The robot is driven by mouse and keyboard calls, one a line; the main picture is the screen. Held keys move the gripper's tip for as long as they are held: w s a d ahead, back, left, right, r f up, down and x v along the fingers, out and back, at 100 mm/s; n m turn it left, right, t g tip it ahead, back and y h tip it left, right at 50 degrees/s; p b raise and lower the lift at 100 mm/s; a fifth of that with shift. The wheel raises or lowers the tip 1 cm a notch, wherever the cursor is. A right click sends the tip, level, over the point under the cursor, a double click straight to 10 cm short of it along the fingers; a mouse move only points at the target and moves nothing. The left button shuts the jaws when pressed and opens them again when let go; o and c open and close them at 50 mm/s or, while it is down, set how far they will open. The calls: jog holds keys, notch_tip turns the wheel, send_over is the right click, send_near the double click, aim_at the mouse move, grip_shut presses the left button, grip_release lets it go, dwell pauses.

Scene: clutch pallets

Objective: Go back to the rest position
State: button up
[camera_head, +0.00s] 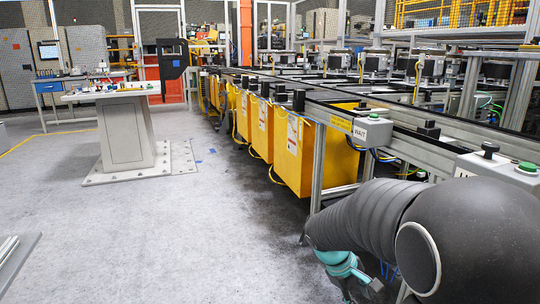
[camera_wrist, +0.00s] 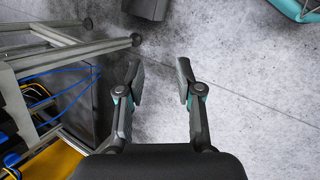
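In the wrist view my gripper (camera_wrist: 160,85) points down over the grey concrete floor. Its two fingers stand apart with a clear gap, and nothing is between them. In the head view my arm covers the lower right corner, with dark ribbed covers and a teal joint. The fingers themselves do not show clearly in the head view.
The conveyor line (camera_head: 378,131) with yellow boxes (camera_head: 296,150) runs along the right, close to my arm. Its metal frame (camera_wrist: 60,50) stands left of my gripper in the wrist view. A grey pedestal table (camera_head: 126,135) stands at left. The floor (camera_head: 185,235) between is clear.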

jog(key=s+a+r+m+t+y, duration=0.2)
jog(key=s+r, duration=0.4)
jog(key=s, duration=0.3)
jog(key=s+a+r+m+t+y, duration=0.3)
jog(key=s+r+m, duration=0.1)
jog(key=s, duration=0.6)
jog(key=shift+a+r+m+t+y, duration=0.3)
jog(key=shift+a+r+m+t, duration=0.1)
jog(key=shift+r, duration=0.5)
jog(key=shift+a, duration=0.15)
